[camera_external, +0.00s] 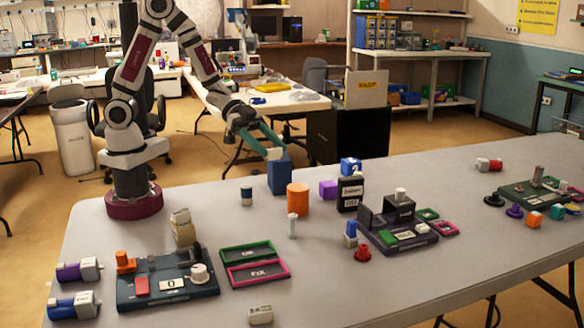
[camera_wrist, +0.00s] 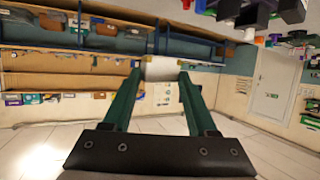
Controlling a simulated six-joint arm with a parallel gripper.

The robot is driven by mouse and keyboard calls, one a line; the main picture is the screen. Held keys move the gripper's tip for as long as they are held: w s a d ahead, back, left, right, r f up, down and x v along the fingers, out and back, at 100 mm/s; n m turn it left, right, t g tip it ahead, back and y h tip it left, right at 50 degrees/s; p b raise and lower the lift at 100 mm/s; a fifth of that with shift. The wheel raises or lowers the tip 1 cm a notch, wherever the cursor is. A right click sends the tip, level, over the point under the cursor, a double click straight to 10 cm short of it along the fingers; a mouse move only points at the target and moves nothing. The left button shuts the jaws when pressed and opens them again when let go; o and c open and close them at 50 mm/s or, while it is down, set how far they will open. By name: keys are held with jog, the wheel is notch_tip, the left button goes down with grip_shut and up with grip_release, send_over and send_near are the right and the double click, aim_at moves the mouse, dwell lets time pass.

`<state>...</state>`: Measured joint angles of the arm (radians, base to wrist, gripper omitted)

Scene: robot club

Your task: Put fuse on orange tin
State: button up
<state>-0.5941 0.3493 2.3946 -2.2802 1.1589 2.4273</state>
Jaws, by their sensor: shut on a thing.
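My gripper (camera_external: 272,153) is shut on a small white piece, the fuse (camera_external: 274,154), seen at its fingertips. In the wrist view, the fuse (camera_wrist: 160,69) lies crosswise between the two green fingers (camera_wrist: 160,75). The orange tin (camera_external: 298,199) is an upright orange cylinder on the grey table, with its top bare. In the external view, the fuse appears up and to the left of the tin, at the upper edge of a tall blue block (camera_external: 280,176). I cannot tell whether the fuse touches that block.
A purple cube (camera_external: 328,190) and a black box (camera_external: 351,194) stand right of the tin. A small pale cylinder (camera_external: 292,226) stands in front of it, and a dark-banded cylinder (camera_external: 246,195) to its left. Green and pink trays (camera_external: 258,272) lie nearer the front.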

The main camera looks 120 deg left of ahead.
send_over(295, 185)
jog(key=f, duration=0.7)
jog(key=shift+d+f, duration=0.15)
jog(key=shift+d, duration=0.2)
jog(key=shift+a+f, duration=0.2)
jog(key=shift+f, duration=1.95)
jog(key=shift+f, duration=0.1)
jog(key=o, duration=1.3)
